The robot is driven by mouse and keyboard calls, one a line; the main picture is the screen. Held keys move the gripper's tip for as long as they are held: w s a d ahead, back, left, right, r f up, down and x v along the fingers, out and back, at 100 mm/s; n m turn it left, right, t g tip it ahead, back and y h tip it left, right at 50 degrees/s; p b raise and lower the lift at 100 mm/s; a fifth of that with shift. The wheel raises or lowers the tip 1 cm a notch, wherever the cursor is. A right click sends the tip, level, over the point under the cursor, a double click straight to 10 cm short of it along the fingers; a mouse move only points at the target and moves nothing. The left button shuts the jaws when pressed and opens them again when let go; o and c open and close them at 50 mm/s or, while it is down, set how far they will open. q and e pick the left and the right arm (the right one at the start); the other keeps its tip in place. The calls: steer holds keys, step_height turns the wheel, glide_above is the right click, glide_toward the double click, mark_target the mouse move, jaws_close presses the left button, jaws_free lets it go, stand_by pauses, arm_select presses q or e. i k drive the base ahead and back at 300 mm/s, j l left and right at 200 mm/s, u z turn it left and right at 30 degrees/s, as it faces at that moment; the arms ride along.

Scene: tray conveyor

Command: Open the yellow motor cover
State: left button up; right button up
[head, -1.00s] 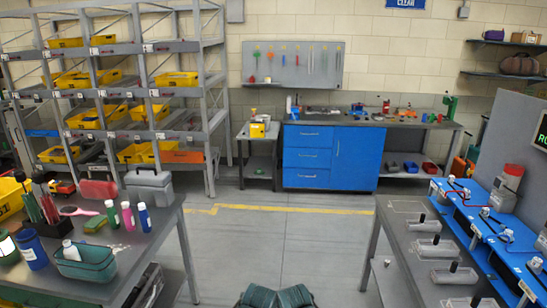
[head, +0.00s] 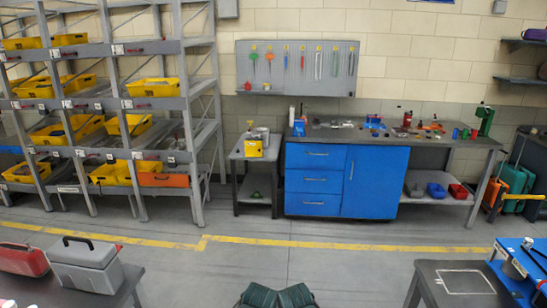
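A small yellow box-like thing (head: 254,150) with a grey top stands on a small grey side table (head: 238,155) left of the blue cabinet. It may be the yellow motor cover, but it is too small to tell whether it is open or shut. Neither of my grippers can be made out. Only two dark green parts of mine show at the bottom middle, well short of the side table.
A blue workbench (head: 346,181) stands right of the side table, under a tool board (head: 297,68). A shelf rack with yellow bins (head: 152,88) is at left. Tables with a grey toolbox (head: 87,268) and a blue fixture (head: 520,262) flank clear floor (head: 300,258).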

mark_target(253, 148)
steer(key=i, duration=2.3)
steer(key=i+j, duration=0.15)
steer(key=i, duration=2.1)
steer(key=l+z, duration=0.05)
steer(key=l, duration=0.1)
